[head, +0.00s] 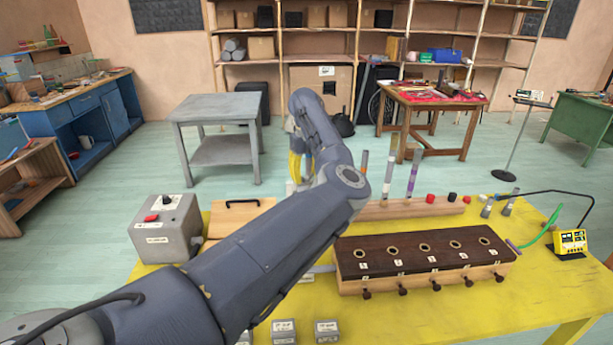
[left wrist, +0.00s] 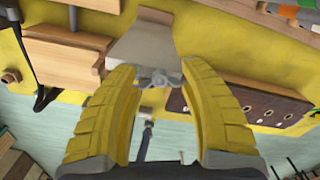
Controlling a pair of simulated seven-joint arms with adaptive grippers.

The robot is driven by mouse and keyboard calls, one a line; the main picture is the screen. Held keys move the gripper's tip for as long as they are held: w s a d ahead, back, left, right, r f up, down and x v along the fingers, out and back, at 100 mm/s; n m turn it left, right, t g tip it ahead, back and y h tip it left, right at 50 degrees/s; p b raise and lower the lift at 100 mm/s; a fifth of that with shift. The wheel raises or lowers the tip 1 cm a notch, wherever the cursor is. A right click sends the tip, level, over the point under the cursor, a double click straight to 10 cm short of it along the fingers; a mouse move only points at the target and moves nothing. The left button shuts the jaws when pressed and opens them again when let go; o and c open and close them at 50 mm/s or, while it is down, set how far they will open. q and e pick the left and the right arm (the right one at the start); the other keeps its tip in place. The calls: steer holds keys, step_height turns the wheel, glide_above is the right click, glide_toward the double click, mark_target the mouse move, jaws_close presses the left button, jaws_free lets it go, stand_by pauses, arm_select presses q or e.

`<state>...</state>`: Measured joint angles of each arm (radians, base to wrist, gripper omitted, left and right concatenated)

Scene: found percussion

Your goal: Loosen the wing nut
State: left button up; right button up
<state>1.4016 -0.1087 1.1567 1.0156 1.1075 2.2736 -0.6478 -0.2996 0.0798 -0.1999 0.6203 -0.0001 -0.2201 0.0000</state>
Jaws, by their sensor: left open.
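The wing nut (left wrist: 160,78) shows in the left wrist view as a small grey metal piece with two wings, at the edge of a pale grey block (left wrist: 143,42). My left gripper (left wrist: 160,72) is open, with one yellow finger on each side of the wing nut. Gaps seem to show between the fingers and the wings; contact is hard to tell. In the head view my left gripper (head: 299,165) points down over the far part of the yellow table, and my arm hides the wing nut. My right gripper is not in view.
On the yellow table (head: 455,322) stand a grey box with a red button (head: 166,230), a dark-topped wooden box with several holes (head: 425,262), and a wooden rack with upright tubes (head: 408,209). Small grey boxes (head: 284,331) lie near the front. A yellow meter (head: 570,243) is at the right.

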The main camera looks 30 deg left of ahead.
arm_select(q)
steer(key=shift+c, duration=0.3)
jaws_close()
steer(key=shift+s+n, duration=0.1)
steer(key=shift+n, duration=2)
steer(key=shift+a+n, duration=0.1)
steer(key=shift+n, duration=1.9)
